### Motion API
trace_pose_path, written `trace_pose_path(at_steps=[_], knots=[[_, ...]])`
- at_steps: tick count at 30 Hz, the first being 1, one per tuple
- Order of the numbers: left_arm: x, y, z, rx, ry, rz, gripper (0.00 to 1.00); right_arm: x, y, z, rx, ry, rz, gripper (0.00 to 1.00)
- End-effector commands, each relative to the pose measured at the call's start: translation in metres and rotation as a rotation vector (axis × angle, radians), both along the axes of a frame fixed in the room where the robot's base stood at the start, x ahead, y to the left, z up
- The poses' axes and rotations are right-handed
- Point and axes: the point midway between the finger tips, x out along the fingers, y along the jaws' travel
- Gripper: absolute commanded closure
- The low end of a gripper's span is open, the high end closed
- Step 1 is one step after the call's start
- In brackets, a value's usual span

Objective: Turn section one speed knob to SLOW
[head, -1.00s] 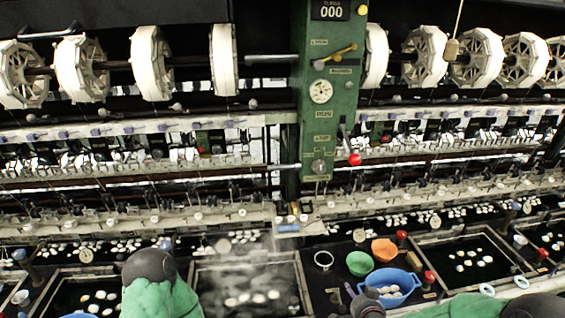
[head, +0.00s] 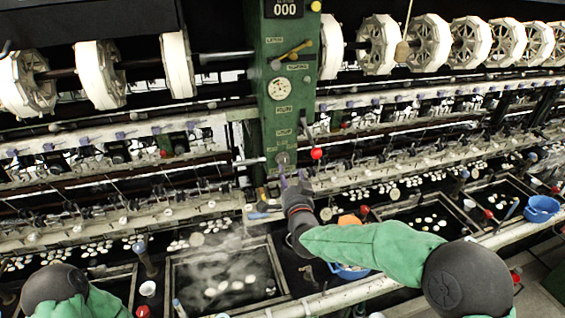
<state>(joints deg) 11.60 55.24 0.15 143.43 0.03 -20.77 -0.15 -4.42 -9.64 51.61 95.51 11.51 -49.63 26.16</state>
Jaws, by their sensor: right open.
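A green control post (head: 282,120) stands in the middle of the head view. A small round grey knob (head: 283,158) sits near its lower end; its pointer and small lettering are too small to read, so I cannot tell its setting or confirm that it is the speed knob. My right gripper (head: 292,178) is open just below this knob, fingers pointing up at it. I cannot tell whether they touch it. My left arm shows at the bottom left; its gripper is out of view.
A lever with a red ball (head: 316,154) is right of the knob. Higher on the post are a white dial (head: 278,87), a yellow lever (head: 292,54) and a counter (head: 283,8) reading 000. A steaming basin (head: 172,290) lies below left. A blue bowl (head: 541,209) is at right.

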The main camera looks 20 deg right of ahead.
Motion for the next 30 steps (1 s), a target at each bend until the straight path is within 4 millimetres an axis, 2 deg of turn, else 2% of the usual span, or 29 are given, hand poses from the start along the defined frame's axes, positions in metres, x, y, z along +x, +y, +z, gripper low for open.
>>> trace_pose_path(at_steps=[9, 15, 29, 30], knots=[[0.0, 0.0, 0.011, 0.0, 0.0, 0.0, 1.0, 0.047, -0.004, 0.0, 0.0, 0.002, 0.0, 0.4], [0.0, 0.0, 0.014, 0.0, -0.001, 0.0, 1.0, 0.066, -0.005, 0.001, 0.0, 0.0, 0.0, 0.4], [0.0, 0.0, 0.015, 0.0, 0.0, 0.0, 1.0, 0.073, -0.006, 0.0, -0.001, 0.0, 0.0, 0.4], [0.0, 0.0, 0.015, 0.0, -0.001, 0.0, 1.0, 0.073, -0.006, 0.0, -0.001, 0.0, 0.0, 0.51]])
